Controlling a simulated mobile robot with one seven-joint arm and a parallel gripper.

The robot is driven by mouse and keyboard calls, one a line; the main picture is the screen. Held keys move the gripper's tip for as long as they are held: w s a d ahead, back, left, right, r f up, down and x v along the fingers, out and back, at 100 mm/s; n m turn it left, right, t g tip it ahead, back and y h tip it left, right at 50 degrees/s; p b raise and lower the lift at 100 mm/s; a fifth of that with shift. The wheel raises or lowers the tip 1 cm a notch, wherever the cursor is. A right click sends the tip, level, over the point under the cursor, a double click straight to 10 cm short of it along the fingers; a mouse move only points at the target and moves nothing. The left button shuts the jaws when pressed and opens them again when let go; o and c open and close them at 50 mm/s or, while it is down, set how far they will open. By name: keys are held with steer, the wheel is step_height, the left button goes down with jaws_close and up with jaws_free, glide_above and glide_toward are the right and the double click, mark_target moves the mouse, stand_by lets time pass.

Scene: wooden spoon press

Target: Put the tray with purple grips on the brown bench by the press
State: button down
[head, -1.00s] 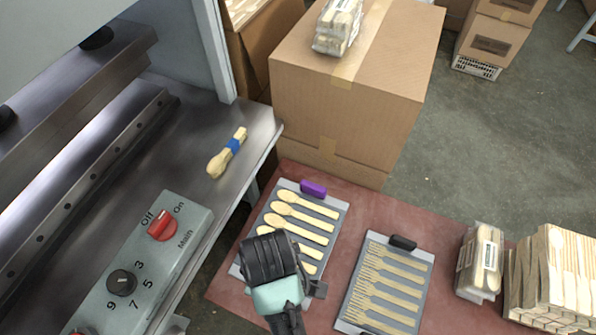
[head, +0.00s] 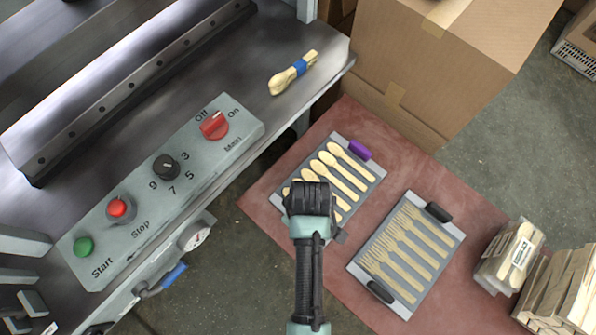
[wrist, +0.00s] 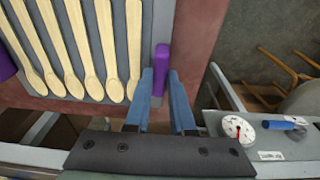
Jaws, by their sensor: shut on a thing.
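The grey tray with purple grips (head: 377,178) lies over the reddish-brown bench (head: 405,165) in the head view, with a row of wooden spoons on it. Its far purple grip (head: 360,150) is clear; its near grip is hidden behind my gripper (head: 311,222). In the wrist view, the near purple grip (wrist: 161,60) is at the fingers of my gripper (wrist: 165,85), which are shut on it. I cannot tell whether the tray rests on the bench or hangs slightly above it. The press (head: 235,90) stands at the left.
A tray with black grips (head: 358,264) holding wooden forks lies to the right on the bench. Wrapped cutlery (head: 508,252) stands beyond it. Cardboard boxes (head: 450,75) rise behind. The control box (head: 150,190) and a gauge (head: 196,235) jut out at the left.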

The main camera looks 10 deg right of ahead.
steer(key=c, duration=0.8)
jaws_free()
steer(key=shift+o, duration=0.2)
